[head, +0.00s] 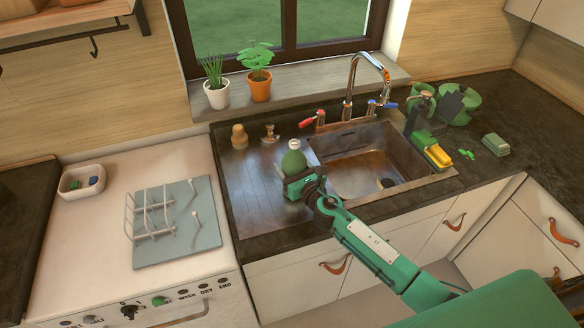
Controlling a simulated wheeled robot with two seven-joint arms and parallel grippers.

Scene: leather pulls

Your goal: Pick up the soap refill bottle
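A rounded green bottle (294,161) with a pale cap, which looks like the soap refill bottle, stands upright on the metal drainboard (262,192) left of the sink basin. My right gripper (292,184) is at the bottle's lower front, its arm coming in from the lower right. The gripper covers the bottle's lower part. Whether its fingers are closed on the bottle is hidden. My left gripper is not in view.
The sink basin (365,170) and chrome faucet (368,75) are right of the bottle. A dark green dispenser (418,112) and yellow sponge (438,156) sit beside the basin. A wooden-coloured brush (239,137) stands behind left. A dish rack (150,212) is at left.

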